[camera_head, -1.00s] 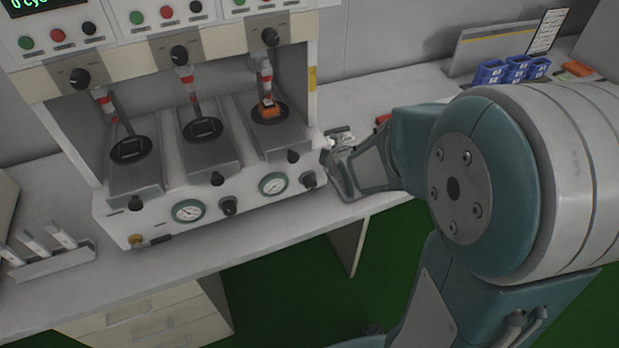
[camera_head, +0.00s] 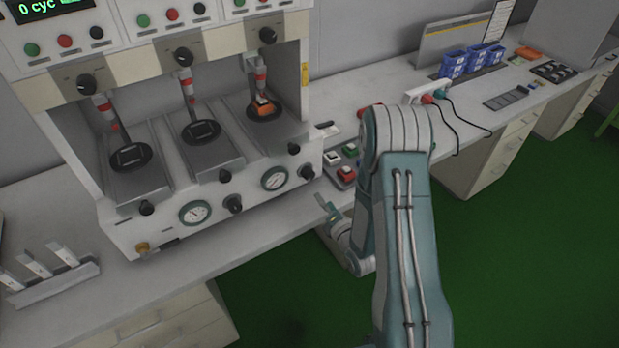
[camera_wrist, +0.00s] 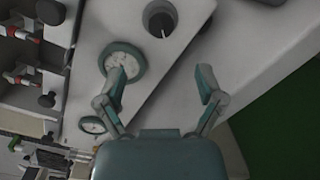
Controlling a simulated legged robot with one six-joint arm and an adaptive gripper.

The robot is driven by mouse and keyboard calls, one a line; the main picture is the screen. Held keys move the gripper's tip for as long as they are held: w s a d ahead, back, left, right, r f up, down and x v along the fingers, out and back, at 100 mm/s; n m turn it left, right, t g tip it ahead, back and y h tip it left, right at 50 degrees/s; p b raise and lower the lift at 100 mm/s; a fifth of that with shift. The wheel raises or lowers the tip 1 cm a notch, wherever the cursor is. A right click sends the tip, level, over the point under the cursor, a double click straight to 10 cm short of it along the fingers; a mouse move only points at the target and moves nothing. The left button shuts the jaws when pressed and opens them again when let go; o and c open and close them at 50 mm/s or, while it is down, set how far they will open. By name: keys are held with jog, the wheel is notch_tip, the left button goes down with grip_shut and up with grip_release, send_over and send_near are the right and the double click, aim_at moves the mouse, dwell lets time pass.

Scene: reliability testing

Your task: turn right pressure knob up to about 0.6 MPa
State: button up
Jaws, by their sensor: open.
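The right pressure knob (camera_head: 307,172) is a dark round knob at the right end of the machine's white front panel, beside the right gauge (camera_head: 275,178). In the wrist view the knob (camera_wrist: 160,20) is near the top, with the gauge (camera_wrist: 122,62) below and left of it. The gauge reading is too small to make out. My gripper (camera_head: 330,212) is in front of the panel's right end, below and right of the knob. In the wrist view my gripper (camera_wrist: 163,82) is open and empty, its fingers apart; the left fingertip overlaps the gauge.
A left gauge (camera_head: 195,213) and another knob (camera_head: 233,204) sit further left on the panel. A button box (camera_head: 342,166) stands on the bench right of the machine, close to my arm. Blue bins (camera_head: 470,60) and a power strip (camera_head: 425,93) are further back.

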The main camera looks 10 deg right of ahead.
aim_at(311, 177)
jog(key=x, duration=1)
jog(key=shift+w, duration=0.4)
jog(key=shift+d, duration=0.1)
jog(key=shift+d, duration=0.1)
jog(key=c, duration=1.1)
